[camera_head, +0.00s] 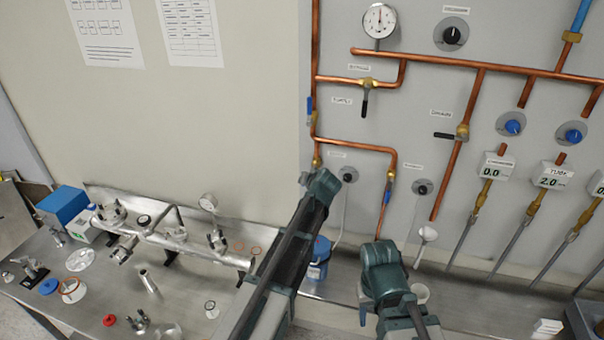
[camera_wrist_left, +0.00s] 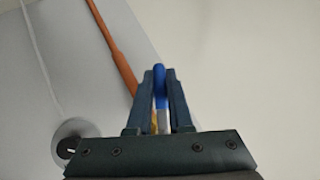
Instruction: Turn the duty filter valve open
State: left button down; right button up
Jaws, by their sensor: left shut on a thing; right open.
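My left gripper (camera_wrist_left: 160,95) is shut on a blue-and-white valve lever (camera_wrist_left: 160,78), with brass fitting showing low between its fingers. In the head view this gripper (camera_head: 324,182) is at the left copper pipe, just below a brass valve body (camera_head: 317,162); there it hides the lever. I cannot read the small labels, so I cannot confirm from them which valve is the duty filter valve. My right gripper (camera_head: 380,257) is open and empty, low in front of the panel and right of the left arm; its fingertips are hard to make out.
Other levers are a blue one (camera_head: 309,106) on the left pipe, a black one (camera_head: 365,100) hanging down and a black one (camera_head: 444,135) lying sideways. A dark knob (camera_head: 348,174) is close right of my left gripper. A steel bench (camera_head: 100,290) with vacuum parts fills the left.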

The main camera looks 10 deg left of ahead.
pick_arm(q)
jog(key=shift+d+f+n+g+h+p, duration=0.2)
jog(key=shift+d+n+h+p, duration=0.35)
jog(key=shift+h, duration=0.4)
jog(key=shift+d+f+n+g+h+p, duration=0.1)
jog(key=shift+d+n+g+h+p, duration=0.1)
jog(key=shift+d+n+h+p, duration=0.55)
jog(key=shift+h+b, duration=0.3)
jog(key=shift+h, duration=0.1)
jog(key=c, duration=0.8)
grip_release()
jog(key=shift+c, duration=0.2)
jog(key=shift+r, duration=0.1)
jog(key=p+v, duration=0.9)
jog(key=v, duration=0.4)
jog(key=shift+s+r+p, duration=0.2)
jog(key=shift+s+p, duration=0.2)
